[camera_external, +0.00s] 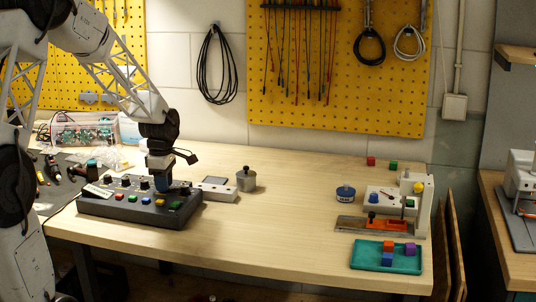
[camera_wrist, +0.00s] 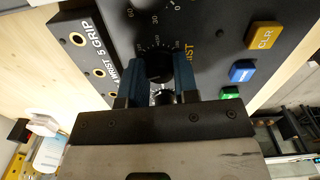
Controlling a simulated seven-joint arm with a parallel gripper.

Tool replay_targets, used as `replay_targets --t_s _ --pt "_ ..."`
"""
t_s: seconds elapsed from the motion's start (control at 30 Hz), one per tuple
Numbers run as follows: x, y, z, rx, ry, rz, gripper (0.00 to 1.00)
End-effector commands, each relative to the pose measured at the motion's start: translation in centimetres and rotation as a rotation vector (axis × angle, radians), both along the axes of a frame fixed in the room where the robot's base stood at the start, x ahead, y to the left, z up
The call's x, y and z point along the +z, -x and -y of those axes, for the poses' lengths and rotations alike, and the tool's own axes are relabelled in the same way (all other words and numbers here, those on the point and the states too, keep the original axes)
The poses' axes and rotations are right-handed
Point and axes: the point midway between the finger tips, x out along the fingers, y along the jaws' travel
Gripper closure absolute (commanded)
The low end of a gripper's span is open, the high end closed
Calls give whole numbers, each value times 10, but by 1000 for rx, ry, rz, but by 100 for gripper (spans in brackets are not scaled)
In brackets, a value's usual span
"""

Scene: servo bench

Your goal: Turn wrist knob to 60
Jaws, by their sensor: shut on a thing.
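The control box (camera_external: 120,207) is dark, with a row of black knobs and colored buttons, and stands on the left part of the bench. The wrist knob (camera_wrist: 158,66) is black, with a numbered white scale around it and the label "WRIST" partly visible beside it. My gripper (camera_wrist: 158,92) points down at the box, its two blue fingers shut on the knob from both sides. In the external view my gripper (camera_external: 163,184) is over the box's right half and hides the knob. The knob's exact pointer reading cannot be made out.
Yellow, blue and green buttons (camera_wrist: 241,71) sit close to the right of the knob in the wrist view. A teal tray (camera_external: 410,264) holds several blocks. The bench middle is clear.

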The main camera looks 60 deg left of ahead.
Motion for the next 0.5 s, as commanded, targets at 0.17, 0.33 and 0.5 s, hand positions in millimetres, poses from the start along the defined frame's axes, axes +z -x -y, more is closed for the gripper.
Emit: replay_targets --t_s 0.17,0.33,0.5 --pt "2 0 -1 164 -3 2 96" --pt "2 0 -1 305 -3 3 96" --pt "2 0 -1 407 -3 3 96"
